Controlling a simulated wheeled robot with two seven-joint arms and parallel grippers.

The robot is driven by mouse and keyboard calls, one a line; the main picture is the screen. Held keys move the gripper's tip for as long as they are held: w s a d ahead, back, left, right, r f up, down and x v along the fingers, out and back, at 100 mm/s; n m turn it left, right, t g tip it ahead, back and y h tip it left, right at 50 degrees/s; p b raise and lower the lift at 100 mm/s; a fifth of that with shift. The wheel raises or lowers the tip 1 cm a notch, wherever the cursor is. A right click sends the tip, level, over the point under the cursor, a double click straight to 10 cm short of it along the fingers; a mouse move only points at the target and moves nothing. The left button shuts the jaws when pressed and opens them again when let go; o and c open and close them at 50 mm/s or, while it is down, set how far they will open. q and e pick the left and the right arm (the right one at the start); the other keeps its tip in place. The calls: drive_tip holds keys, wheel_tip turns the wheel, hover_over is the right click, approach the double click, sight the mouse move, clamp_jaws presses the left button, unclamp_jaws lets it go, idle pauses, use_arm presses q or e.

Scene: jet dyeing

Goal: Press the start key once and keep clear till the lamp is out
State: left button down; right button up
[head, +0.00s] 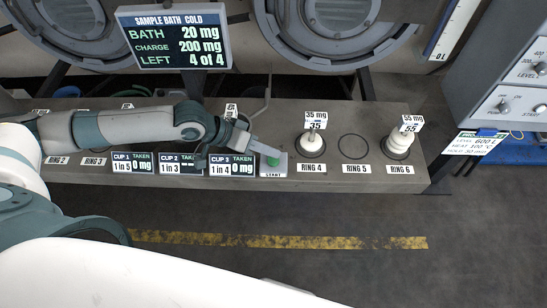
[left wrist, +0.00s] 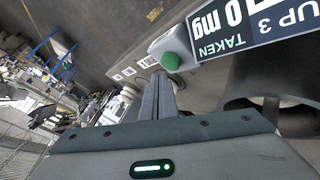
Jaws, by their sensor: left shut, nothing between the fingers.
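The start key is a green button (head: 273,161) on a pale block labelled START, at the bench's front edge between the cup 3 display and ring 4. The green button also shows in the left wrist view (left wrist: 171,62). My left gripper (head: 262,150) is shut and empty, its fingertips just behind and above the button. In the left wrist view the shut fingers (left wrist: 160,88) point towards the button; I cannot tell whether they touch it. I cannot make out a lit lamp on the key. My right gripper is not in view.
A sign (head: 175,38) reads bath cold, 20 mg, charge 200 mg, left 4 of 4. The cup displays (head: 232,164) read 0 mg taken. White pieces stand at ring 4 (head: 308,143) and ring 6 (head: 398,144); ring 5 (head: 354,147) is empty. A control cabinet (head: 500,75) stands right.

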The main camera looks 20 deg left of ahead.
sight(269, 160)
use_arm(q)
drive_tip(key=shift+f, duration=0.4)
idle(0.5)
drive_tip(key=shift+f, duration=0.55)
idle(1.0)
drive_tip(key=shift+r+p, duration=0.95)
drive_tip(key=shift+p, duration=0.15)
wheel_tip(269, 160, up, 5)
drive_tip(key=p, duration=0.5)
idle(1.0)
